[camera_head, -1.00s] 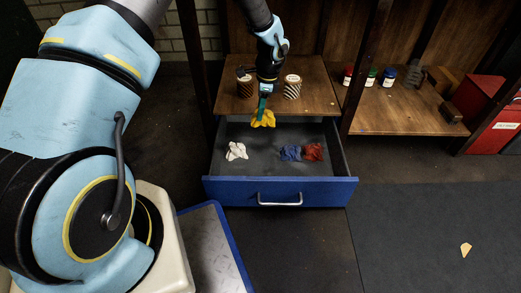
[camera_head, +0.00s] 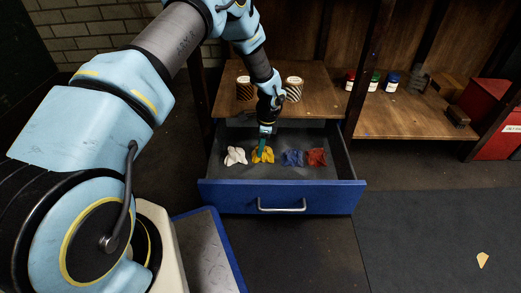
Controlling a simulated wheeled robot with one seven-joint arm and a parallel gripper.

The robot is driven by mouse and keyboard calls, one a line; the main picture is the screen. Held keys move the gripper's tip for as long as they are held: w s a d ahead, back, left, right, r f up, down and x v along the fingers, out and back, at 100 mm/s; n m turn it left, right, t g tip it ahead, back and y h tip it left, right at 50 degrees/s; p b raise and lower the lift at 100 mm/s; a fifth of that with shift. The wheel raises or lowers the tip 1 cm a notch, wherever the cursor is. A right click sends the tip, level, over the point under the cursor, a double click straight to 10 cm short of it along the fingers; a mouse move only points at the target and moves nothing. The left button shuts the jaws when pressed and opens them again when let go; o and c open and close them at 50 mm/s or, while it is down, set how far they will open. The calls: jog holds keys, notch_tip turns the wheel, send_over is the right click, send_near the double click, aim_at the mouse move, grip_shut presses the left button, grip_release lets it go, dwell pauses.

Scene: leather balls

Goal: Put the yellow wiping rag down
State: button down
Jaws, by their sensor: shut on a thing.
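The yellow wiping rag (camera_head: 262,156) is low inside the open blue-fronted drawer (camera_head: 280,193), between a white rag and a blue rag. I cannot tell whether it touches the drawer floor. My gripper (camera_head: 262,148) points down into the drawer and is shut on the yellow rag. The fingertips are partly hidden by the rag's folds.
A white rag (camera_head: 236,155) lies left of the yellow one; a blue rag (camera_head: 292,158) and a red rag (camera_head: 316,157) lie to its right. Striped cans (camera_head: 294,88) stand on the wooden top behind. Small jars (camera_head: 391,83) stand on the right shelf.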

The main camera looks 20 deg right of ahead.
jog(key=c, duration=0.5)
grip_release()
